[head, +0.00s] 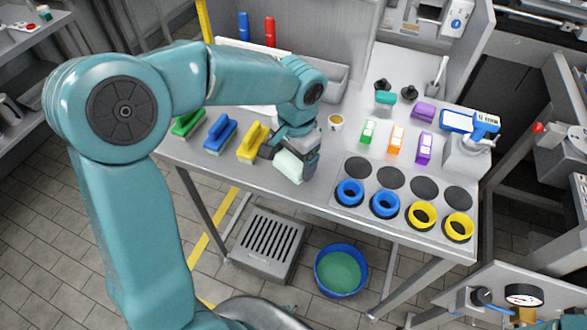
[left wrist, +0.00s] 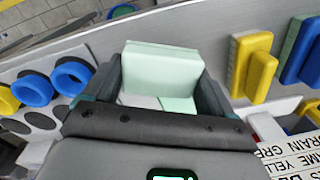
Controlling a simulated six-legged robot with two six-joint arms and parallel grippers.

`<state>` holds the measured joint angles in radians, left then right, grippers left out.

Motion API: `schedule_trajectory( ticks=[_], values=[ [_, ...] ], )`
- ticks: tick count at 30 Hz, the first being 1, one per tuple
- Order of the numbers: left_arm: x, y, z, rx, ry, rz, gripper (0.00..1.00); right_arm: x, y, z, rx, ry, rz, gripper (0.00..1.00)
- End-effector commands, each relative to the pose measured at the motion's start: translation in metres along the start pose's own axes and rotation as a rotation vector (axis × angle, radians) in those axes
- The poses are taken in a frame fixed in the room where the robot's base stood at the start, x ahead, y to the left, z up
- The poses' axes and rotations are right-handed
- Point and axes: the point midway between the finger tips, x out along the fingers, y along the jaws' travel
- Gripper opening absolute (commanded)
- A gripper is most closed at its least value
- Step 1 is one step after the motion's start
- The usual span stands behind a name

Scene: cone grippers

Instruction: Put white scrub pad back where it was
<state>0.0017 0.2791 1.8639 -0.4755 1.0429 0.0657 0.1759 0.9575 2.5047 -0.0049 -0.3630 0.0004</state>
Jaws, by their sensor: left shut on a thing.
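The white scrub pad (head: 289,166) is a pale, slightly minty block. My left gripper (head: 297,160) is shut on it near the front edge of the table, to the right of the yellow handled pad (head: 252,141). In the left wrist view the pad (left wrist: 160,72) sits between the two dark fingers of the left gripper (left wrist: 160,92). Whether the pad touches the tabletop is unclear. My right gripper is not in view.
A blue handled pad (head: 220,134) and a green one (head: 187,122) lie left of the yellow one. Blue rings (head: 350,193) and yellow rings (head: 421,215) lie on the right, by dark discs (head: 391,177). A small cup (head: 336,123) stands behind the gripper.

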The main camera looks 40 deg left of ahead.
Motion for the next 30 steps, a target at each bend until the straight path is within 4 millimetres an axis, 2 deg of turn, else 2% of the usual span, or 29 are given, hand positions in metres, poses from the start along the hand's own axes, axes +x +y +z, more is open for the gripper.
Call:
schedule_trajectory(
  ticks=[3, 7, 19, 20, 21, 30],
  values=[
    [0.021, 0.001, 0.001, 0.0, -0.005, 0.002, 0.37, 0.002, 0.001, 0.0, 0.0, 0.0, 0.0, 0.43],
    [0.038, 0.002, 0.0, 0.0, -0.003, 0.001, 0.37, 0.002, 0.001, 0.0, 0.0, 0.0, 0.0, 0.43],
    [0.045, 0.003, 0.0, 0.0, -0.001, 0.001, 0.37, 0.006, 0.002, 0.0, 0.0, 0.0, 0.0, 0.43],
    [0.045, 0.003, 0.0, 0.0, -0.001, 0.001, 0.89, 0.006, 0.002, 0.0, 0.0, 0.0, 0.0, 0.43],
    [0.043, 0.003, 0.0, 0.0, -0.001, 0.001, 1.0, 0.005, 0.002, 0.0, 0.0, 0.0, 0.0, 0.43],
    [0.038, 0.002, 0.0, 0.0, -0.001, 0.001, 1.0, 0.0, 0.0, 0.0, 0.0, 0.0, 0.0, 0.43]
  ],
)
